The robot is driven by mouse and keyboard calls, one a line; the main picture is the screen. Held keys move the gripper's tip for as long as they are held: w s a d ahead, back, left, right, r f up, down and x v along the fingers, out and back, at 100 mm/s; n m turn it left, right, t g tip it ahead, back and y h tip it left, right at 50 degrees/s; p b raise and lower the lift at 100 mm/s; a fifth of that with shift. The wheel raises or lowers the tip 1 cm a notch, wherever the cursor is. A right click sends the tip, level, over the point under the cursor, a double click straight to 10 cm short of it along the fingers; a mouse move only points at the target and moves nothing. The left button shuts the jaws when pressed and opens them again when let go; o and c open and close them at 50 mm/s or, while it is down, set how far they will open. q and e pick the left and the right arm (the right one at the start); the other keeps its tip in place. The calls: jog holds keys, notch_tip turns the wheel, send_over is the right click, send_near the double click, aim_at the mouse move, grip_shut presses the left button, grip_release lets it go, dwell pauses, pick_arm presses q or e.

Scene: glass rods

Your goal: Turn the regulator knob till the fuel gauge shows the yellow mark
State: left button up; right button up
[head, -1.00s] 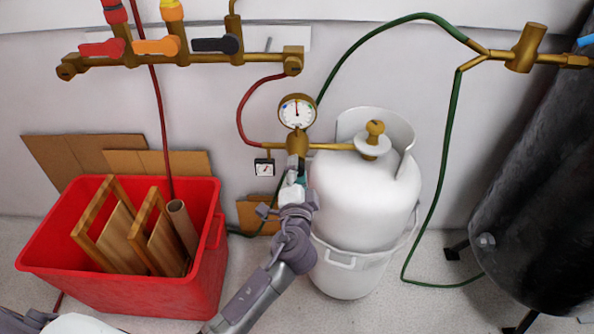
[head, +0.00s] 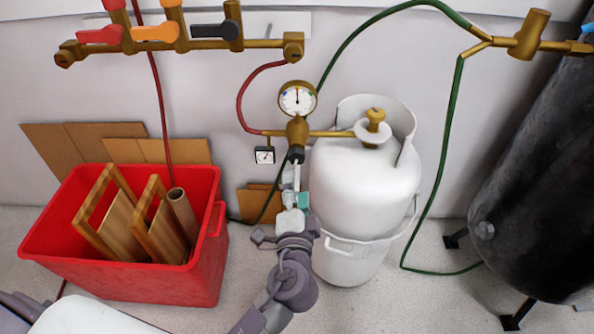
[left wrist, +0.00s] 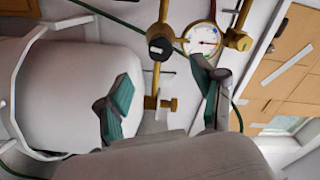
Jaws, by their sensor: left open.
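The round white fuel gauge (head: 297,98) sits on top of the brass regulator (head: 297,131). Its needle points about straight up; the small coloured marks are too fine to read surely. The black regulator knob (head: 296,154) faces out below the brass body, and it also shows in the left wrist view (left wrist: 160,47), beside the gauge (left wrist: 202,40). My left gripper (head: 296,182) is just below the knob in the head view. In the left wrist view its teal-padded fingers (left wrist: 164,92) are wide apart with nothing between them. My right gripper is not in view.
A white gas cylinder (head: 362,190) stands right of the regulator. A red crate (head: 140,280) with wooden pieces is at left. A green hose (head: 441,170) and a dark tank (head: 540,190) are at right.

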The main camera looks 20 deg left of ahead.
pick_arm(q)
jog(key=v, duration=0.2)
jog(key=shift+s+d, duration=0.1)
jog(key=shift+s, duration=0.25)
